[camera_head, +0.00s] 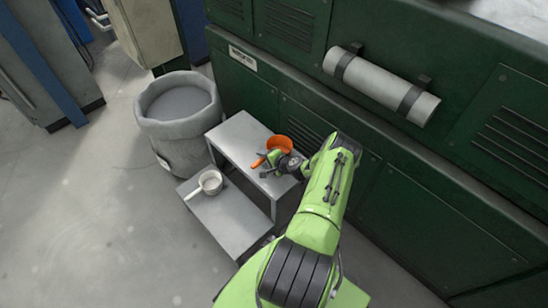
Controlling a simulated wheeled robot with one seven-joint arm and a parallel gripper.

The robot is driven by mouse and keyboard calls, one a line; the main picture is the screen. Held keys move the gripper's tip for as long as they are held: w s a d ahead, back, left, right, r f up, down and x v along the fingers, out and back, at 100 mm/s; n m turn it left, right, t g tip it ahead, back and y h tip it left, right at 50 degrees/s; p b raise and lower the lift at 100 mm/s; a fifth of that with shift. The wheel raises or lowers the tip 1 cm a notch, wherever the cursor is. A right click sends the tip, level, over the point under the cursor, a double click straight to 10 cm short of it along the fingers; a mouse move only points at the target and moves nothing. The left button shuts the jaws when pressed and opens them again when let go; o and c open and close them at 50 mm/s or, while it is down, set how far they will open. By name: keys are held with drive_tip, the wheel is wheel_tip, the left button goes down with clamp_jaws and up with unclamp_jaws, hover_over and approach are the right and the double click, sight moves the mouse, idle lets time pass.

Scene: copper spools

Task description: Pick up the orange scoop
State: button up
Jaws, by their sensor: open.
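The orange scoop (279,142) lies on the upper step of a grey two-step stand (237,129). Its bowl is toward the green cabinet and its handle (258,162) points to the lower left. My gripper (268,165) is open at the scoop, over the upper step, with its fingers close to the handle. Part of the scoop is hidden behind my gripper and wrist. I cannot tell whether the fingers touch it or lie around it.
A white scoop or small pan (210,182) sits on the lower step (228,222). A large grey bin (178,112) stands left of the stand. Green cabinets (300,85) rise behind, with a grey cylinder (380,84) strapped on. The floor at left is clear.

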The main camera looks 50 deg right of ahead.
drive_tip(key=shift+w+f, duration=0.2)
drive_tip(key=shift+w, duration=0.1)
drive_tip(key=shift+r, duration=0.1)
clamp_jaws()
drive_tip(key=shift+d, duration=0.1)
wheel_tip(320, 180, up, 10)
drive_tip(key=p, duration=0.4)
